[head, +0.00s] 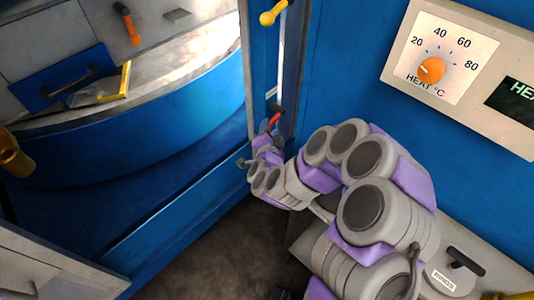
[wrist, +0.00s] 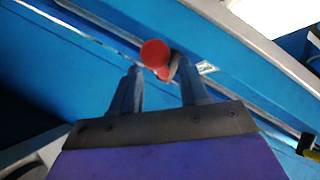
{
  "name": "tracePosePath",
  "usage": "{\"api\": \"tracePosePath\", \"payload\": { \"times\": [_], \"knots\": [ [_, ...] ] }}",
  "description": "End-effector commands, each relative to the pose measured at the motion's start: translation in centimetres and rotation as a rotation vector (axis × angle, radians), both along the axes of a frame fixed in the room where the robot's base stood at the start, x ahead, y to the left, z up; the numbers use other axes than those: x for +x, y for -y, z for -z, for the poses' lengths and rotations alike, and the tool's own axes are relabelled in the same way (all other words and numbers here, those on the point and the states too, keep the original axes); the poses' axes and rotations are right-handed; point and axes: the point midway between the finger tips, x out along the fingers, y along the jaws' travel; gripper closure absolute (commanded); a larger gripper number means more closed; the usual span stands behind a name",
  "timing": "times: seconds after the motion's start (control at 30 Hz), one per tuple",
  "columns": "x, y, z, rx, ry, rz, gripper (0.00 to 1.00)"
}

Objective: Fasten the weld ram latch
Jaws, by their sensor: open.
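A red-ended handle (head: 274,118), which looks like the weld ram latch, sits low on the narrow upright strip of the blue machine in the head view. In the wrist view its round red knob (wrist: 155,54) shows just beyond and between my fingertips, with a dark stem to its right. My gripper (head: 268,137) is right at the handle, its fingers partly hidden by my own wrist in the head view. In the wrist view my gripper (wrist: 157,68) is open, with a finger on each side of the knob. I cannot tell whether either finger touches it.
A yellow handle (head: 273,12) is higher on the same strip. An orange-knobbed heat dial (head: 432,70) is on a panel at the right. A curved blue machine body (head: 150,125) fills the left, with dark floor below.

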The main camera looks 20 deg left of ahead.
Motion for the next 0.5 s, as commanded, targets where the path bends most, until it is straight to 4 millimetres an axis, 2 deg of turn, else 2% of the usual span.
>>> {"api": "tracePosePath", "payload": {
  "times": [0.1,0.37,0.5],
  "knots": [
    [-1.9,0.5,-0.4,-0.002,-0.006,-0.004,0.55],
    [-4.3,1.3,-1.3,-0.009,-0.002,-0.004,0.55],
    [-4.9,1.4,-1.0,-0.013,-0.01,0.001,0.55]
  ]
}}
